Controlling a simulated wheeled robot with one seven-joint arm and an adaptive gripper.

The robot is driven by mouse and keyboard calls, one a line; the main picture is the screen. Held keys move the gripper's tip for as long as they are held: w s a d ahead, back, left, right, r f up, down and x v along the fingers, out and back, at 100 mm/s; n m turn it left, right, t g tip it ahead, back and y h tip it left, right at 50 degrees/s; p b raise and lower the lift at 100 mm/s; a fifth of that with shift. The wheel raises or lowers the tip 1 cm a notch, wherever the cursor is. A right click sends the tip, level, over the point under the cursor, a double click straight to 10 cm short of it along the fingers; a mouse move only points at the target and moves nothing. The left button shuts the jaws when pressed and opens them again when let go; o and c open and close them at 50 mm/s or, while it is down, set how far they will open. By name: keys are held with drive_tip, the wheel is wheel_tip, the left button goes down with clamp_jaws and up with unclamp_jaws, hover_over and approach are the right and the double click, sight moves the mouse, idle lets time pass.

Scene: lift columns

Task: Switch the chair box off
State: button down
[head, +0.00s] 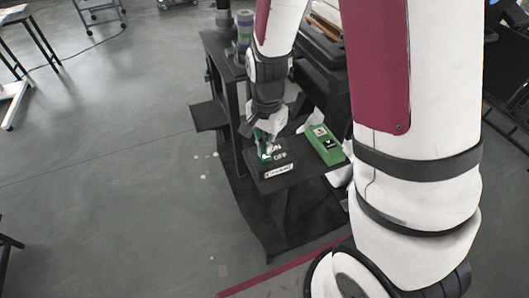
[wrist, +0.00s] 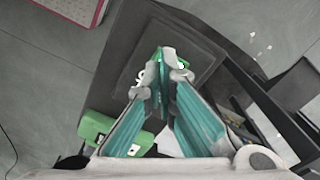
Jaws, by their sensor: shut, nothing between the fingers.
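A black switch box (head: 285,172) with white ON and OFF lettering sits on a dark stand. A white label (head: 278,172) is on its front; I cannot read it surely. A green glowing spot, seemingly the switch (head: 267,156), shows beside the lettering, partly hidden by my gripper (head: 266,146). My gripper is shut and empty, its tips right at this spot; I cannot tell whether they touch. In the wrist view the gripper (wrist: 164,76) points at the black box (wrist: 205,62), with a bit of green behind the tips. A green box (head: 325,145) stands to the right.
The green box also shows in the wrist view (wrist: 97,128), at lower left. A dark side shelf (head: 209,116) juts out left of the stand. Stacked cylinders (head: 244,32) stand behind. White scraps lie on the floor to the left, which is mostly open.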

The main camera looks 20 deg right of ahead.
drive_tip(key=shift+f+b, duration=0.5)
drive_tip(key=shift+f, duration=0.45)
idle(0.5)
drive_tip(key=shift+r, duration=0.1)
drive_tip(key=shift+r+p, duration=2.6)
drive_tip(key=shift+r, duration=0.85)
